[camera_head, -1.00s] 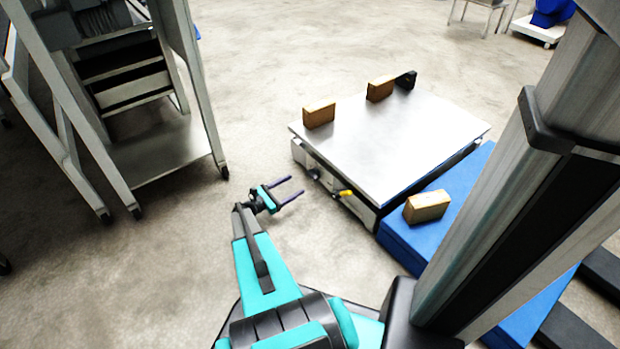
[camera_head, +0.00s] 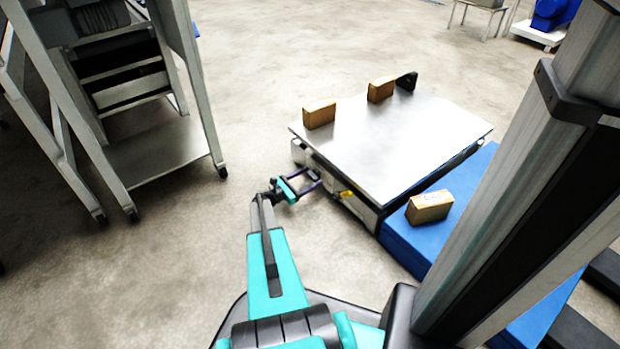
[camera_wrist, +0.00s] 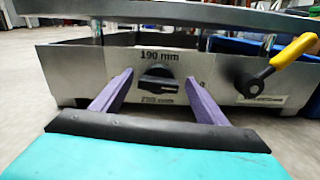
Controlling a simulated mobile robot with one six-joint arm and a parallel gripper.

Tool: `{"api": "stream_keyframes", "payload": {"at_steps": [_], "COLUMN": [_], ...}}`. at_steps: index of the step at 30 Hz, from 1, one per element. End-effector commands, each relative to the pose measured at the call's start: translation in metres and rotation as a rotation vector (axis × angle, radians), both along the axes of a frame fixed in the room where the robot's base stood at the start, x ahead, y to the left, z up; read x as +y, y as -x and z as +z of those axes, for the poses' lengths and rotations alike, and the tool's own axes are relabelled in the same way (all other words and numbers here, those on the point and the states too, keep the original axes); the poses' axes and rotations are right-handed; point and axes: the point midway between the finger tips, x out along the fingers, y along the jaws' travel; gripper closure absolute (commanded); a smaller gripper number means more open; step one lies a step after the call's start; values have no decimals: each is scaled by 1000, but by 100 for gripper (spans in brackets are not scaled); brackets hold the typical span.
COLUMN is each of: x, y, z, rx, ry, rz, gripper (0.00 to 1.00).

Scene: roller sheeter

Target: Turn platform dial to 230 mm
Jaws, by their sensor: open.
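The platform dial (camera_wrist: 157,82) is a black knob on the grey front panel (camera_wrist: 60,75) of the low platform, centred in the wrist view. The label above it reads "190 mm"; the label below is partly unreadable. My gripper (camera_wrist: 155,90) is open, with one purple finger on each side of the dial. I cannot tell whether the fingers touch it. In the head view my gripper (camera_head: 315,178) is at the platform's left front side, and the dial is hidden there. The platform (camera_head: 400,145) has a flat steel top.
A yellow-handled lever (camera_wrist: 290,58) sits right of the dial. Another box (camera_head: 429,207) lies on the blue base (camera_head: 410,240). A wheeled metal frame (camera_head: 160,150) stands at left. Floor between is clear.

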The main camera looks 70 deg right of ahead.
Motion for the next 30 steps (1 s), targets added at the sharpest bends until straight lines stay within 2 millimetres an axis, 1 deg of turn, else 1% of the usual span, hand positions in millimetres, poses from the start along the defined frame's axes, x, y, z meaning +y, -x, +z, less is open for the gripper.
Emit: {"api": "stream_keyframes", "payload": {"at_steps": [3, 8, 9, 10, 11, 12, 14, 18, 23, 30], "x": [0, 0, 0, 0, 0, -15, -6, 0, 2, 4], "y": [0, 0, 0, 0, 0, 0, 1, 0, -1, 1], "z": [0, 0, 0, 0, 0, -2, 0, 0, 0, 0], "rx": [0, 0, 0, 0, 0, -1, -1, -8, -36, -133], "ry": [0, 0, 0, 0, 1, 2, 0, 6, 24, 87], "rz": [0, 0, -1, -1, -1, -5, -2, 0, 0, -2], "gripper": [33, 60, 67, 72, 74, 74, 74, 74, 74, 74]}}
